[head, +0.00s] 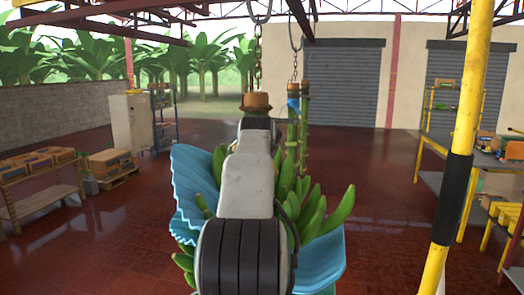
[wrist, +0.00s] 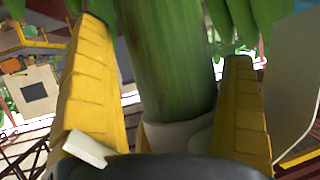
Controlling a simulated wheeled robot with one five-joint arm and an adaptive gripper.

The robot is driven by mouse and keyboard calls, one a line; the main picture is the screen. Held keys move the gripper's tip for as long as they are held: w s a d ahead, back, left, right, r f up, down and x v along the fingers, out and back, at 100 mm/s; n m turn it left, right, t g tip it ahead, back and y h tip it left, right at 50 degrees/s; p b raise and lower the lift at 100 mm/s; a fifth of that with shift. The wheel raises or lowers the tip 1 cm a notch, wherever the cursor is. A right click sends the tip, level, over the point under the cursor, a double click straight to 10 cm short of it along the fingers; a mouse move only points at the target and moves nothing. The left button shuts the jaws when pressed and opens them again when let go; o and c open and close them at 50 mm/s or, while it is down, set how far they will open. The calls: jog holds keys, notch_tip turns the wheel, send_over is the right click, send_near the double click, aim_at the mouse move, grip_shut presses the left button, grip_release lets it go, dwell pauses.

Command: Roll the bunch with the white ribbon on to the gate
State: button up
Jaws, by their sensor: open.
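A hanging bunch of green bananas (head: 312,212), partly wrapped in a blue sheet (head: 190,195), is straight ahead in the head view, largely behind my arm. Its cut stem top (head: 257,101) shows above my arm, under a chain. In the wrist view, its thick green stem (wrist: 168,60) stands between the yellow fingers of my open gripper (wrist: 165,50). A whitish band (wrist: 165,137) shows at the stem, perhaps the white ribbon. I cannot tell whether the fingers touch the stem. I cannot pick out the gate.
Another hanging stem with a blue ribbon (head: 293,103) is just behind, to the right. A yellow post (head: 463,130) with a black sleeve stands close on the right. Workbenches (head: 430,170) are beyond it. A low wooden rack (head: 45,200) is at left. Red floor between is open.

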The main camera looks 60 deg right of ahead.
jog(key=v, duration=1.2)
jog(key=shift+f, duration=0.1)
dwell(0.6)
